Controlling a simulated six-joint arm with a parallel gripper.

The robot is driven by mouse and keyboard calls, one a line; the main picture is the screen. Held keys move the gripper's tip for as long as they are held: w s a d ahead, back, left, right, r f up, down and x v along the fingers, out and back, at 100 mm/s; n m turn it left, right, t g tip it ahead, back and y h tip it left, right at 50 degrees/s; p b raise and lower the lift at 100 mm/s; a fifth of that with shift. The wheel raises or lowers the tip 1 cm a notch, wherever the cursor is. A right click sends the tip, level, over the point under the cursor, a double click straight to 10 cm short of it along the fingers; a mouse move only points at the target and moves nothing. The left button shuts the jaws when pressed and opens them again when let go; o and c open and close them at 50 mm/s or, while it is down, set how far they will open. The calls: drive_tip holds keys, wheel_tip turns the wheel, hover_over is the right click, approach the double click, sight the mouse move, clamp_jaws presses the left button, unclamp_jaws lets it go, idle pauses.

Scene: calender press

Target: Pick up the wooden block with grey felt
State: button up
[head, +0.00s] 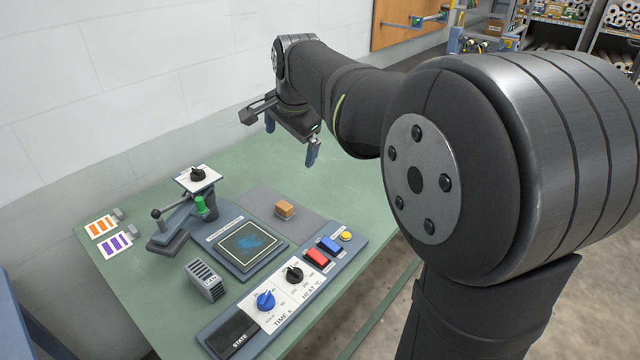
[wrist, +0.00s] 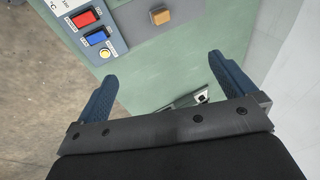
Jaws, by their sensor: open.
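The wooden block (head: 285,209) is small and tan-orange and lies on a grey mat (head: 262,200) on the green table. It also shows in the wrist view (wrist: 160,16) at the top, beyond the fingertips; I cannot make out grey felt on it. My gripper (head: 291,140) is above the table, higher than the block and behind it in the head view. In the wrist view my gripper (wrist: 164,70) has its blue fingers wide apart with nothing between them.
A press with a dark plate (head: 247,246) and a lever handle (head: 157,213) stands left of the mat. A control panel (head: 290,280) with knobs and buttons runs along the front. A grey slotted box (head: 205,281) is nearby. A white wall is behind; the table's right side is mostly free.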

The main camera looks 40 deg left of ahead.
drive_tip(key=shift+c, duration=0.4)
drive_tip(key=c, duration=0.8)
drive_tip(key=shift+o, duration=0.2)
drive_tip(key=n+g+h, duration=0.2)
drive_tip(key=n+h, duration=0.2)
drive_tip(key=n, duration=1.4)
hover_over(284, 205)
drive_tip(key=f, duration=2.4)
drive_tip(key=shift+s+a, duration=0.1)
drive_tip(key=shift+a, duration=0.3)
drive_tip(key=shift+d+f, duration=0.2)
drive_tip(key=shift+f, duration=1.1)
drive_tip(key=shift+d+f, duration=0.15)
drive_tip(key=shift+f, duration=1.15)
